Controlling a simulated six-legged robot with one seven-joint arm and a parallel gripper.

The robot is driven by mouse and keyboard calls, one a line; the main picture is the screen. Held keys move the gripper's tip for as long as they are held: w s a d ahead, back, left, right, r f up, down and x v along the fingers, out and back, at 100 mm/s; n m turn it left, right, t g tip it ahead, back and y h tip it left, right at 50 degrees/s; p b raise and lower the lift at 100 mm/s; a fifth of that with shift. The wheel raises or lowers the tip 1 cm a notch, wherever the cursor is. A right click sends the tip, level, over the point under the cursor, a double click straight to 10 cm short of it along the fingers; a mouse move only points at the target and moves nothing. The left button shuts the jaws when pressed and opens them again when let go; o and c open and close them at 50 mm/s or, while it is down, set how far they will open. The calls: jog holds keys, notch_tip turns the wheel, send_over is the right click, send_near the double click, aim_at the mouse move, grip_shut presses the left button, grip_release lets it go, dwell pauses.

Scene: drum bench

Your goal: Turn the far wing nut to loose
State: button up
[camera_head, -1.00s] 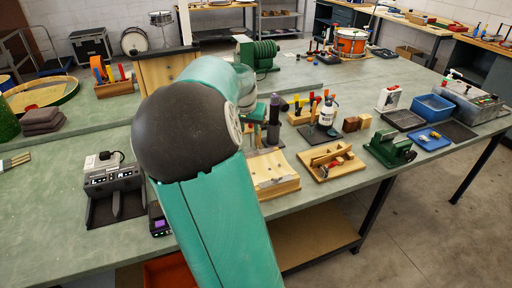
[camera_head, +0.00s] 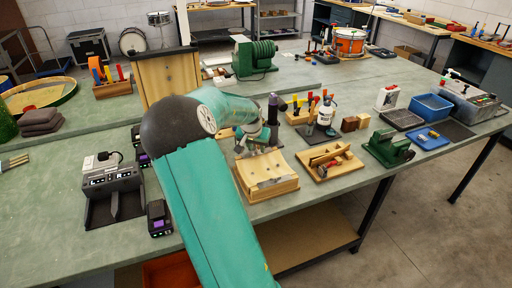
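A pale wooden block with a curved top (camera_head: 268,183) stands near the front edge of the bench. My gripper (camera_head: 252,147) is just behind and above the far edge of this block, partly behind my own arm. It is small and dark in the view, so I cannot tell whether its fingers are open or shut, or whether they touch anything. I cannot make out a wing nut; if one is at the far side of the block, the gripper covers it or it is too small to see.
A wooden tray (camera_head: 322,175) with tools lies right of the block, and a green vise (camera_head: 388,149) stands beyond it. A white bottle (camera_head: 326,117) and upright tool handles stand behind. A charger dock (camera_head: 112,193) is at left. An upright wooden panel (camera_head: 168,76) stands behind my arm.

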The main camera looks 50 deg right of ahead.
jog(key=shift+f, duration=0.15)
grip_shut()
jog(key=shift+s+d+n+t, duration=0.15)
jog(key=shift+n+t, duration=0.45)
jog(key=shift+n, duration=0.9)
dwell(0.7)
